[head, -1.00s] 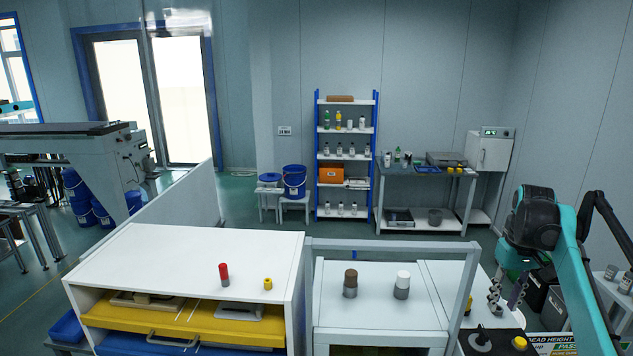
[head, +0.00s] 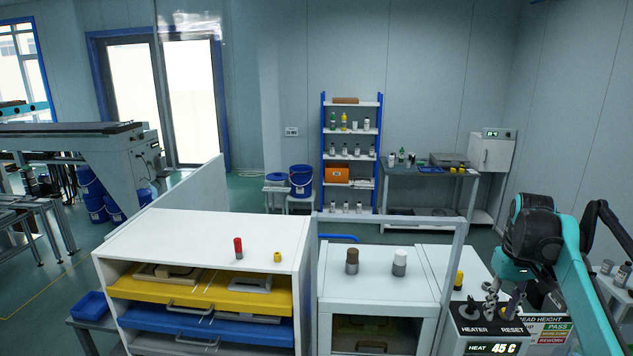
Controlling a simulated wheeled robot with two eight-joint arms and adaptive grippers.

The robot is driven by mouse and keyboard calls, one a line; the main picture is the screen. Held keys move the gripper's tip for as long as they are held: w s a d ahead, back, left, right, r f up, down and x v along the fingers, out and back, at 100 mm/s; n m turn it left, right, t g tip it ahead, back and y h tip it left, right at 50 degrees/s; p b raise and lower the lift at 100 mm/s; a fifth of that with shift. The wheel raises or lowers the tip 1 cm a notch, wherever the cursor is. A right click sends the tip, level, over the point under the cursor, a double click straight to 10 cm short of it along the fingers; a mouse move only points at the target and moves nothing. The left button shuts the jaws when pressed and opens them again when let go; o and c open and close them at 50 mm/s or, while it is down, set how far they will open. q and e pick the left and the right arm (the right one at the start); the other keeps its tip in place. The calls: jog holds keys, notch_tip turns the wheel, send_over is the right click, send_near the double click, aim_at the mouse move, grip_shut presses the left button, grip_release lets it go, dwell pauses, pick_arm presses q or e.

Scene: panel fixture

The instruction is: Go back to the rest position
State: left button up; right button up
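My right arm comes in from the right edge, teal and black. Its gripper (head: 502,304) points down over the heater panel (head: 485,337) at the lower right. Its two fingers stand apart, with nothing seen between them that it holds. The panel reads HEATER, RESET and 45 C. A black knob (head: 472,307) stands on the panel, just left of the fingers. The fingers overlap the panel's right part in the picture, and I cannot tell whether they touch it. My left gripper is not in view.
A white cabinet (head: 215,230) with yellow and blue drawers carries a red-capped vial (head: 238,248) and a yellow piece (head: 277,257). A white bench holds a brown-topped vial (head: 352,262) and a white-topped vial (head: 400,262).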

jog(key=s+a+f+t+b, duration=0.2)
jog(key=s+a+f+b, duration=0.4)
jog(key=f, duration=0.6)
jog(key=s+a+f+t+b, duration=0.2)
jog(key=s+a+f+b, duration=0.5)
jog(key=a+f, duration=0.3)
jog(key=s+a+f+n+t+b, duration=0.1)
jog(key=s+a+f+b, duration=0.6)
jog(key=f, duration=0.7)
jog(key=shift+a+t+b, duration=0.75)
jog(key=shift+t+b, duration=0.05)
jog(key=shift+b, duration=0.05)
